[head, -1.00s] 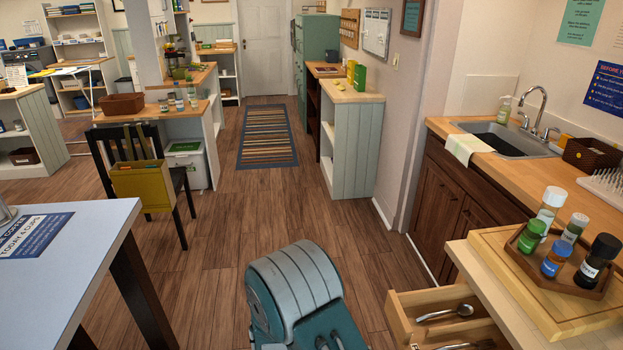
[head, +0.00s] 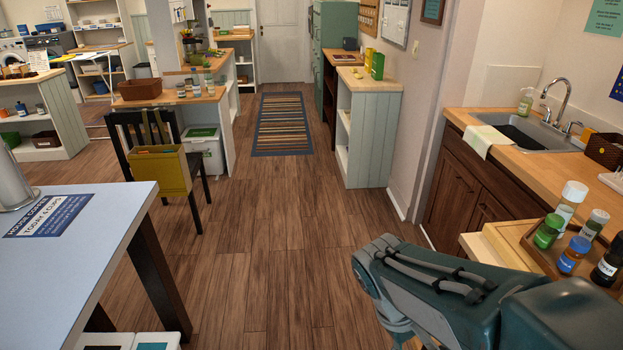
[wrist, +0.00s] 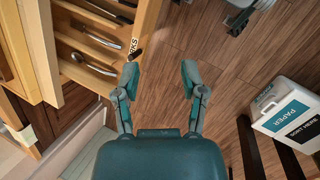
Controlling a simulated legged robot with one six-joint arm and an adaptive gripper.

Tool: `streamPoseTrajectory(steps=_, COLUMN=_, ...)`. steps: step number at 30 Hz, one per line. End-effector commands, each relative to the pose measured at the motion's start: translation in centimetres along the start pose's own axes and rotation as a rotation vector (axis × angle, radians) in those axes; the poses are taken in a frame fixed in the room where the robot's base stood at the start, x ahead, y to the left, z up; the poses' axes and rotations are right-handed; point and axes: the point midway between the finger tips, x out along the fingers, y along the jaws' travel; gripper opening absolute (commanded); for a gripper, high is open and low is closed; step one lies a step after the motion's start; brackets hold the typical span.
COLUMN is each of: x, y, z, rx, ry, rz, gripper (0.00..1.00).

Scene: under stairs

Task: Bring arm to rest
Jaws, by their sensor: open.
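My gripper (wrist: 160,78) shows in the wrist view with its two fingers spread apart and nothing between them. It is open above the wooden floor, beside the open drawer (wrist: 145,25) at the left. In the head view my arm spans the lower right, and my gripper is not visible there. My arm hides the drawer in the head view.
Spoons (wrist: 92,64) lie in the drawer. A tray of spice jars (head: 545,250) stands on the right counter, close to my arm. A blue-grey table (head: 110,225) is at the left. A paper bin (wrist: 285,115) is at right in the wrist view. The middle floor (head: 275,240) is clear.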

Motion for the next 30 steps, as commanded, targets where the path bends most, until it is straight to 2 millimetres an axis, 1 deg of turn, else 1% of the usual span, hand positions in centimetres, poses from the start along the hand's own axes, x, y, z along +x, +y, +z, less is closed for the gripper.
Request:
streamPoseTrajectory(steps=1, x=-0.8, y=0.1, z=0.6, rx=0.051, ry=0.059, rz=-0.024, gripper=0.54)
streamPoseTrajectory(steps=9, x=-4.5, y=0.0, z=2.9, rx=0.301, ry=0.369, rz=-0.15, gripper=0.54)
streamPoseTrajectory(steps=16, x=-7.4, y=-0.1, z=4.5, rx=0.473, ry=0.603, rz=-0.224, gripper=0.54)
streamPoseTrajectory(steps=21, x=-8.2, y=-0.1, z=5.0, rx=0.518, ry=0.666, rz=-0.244, gripper=0.54)
streamPoseTrajectory(steps=30, x=-8.2, y=-0.1, z=5.0, rx=0.518, ry=0.667, rz=-0.245, gripper=0.54)
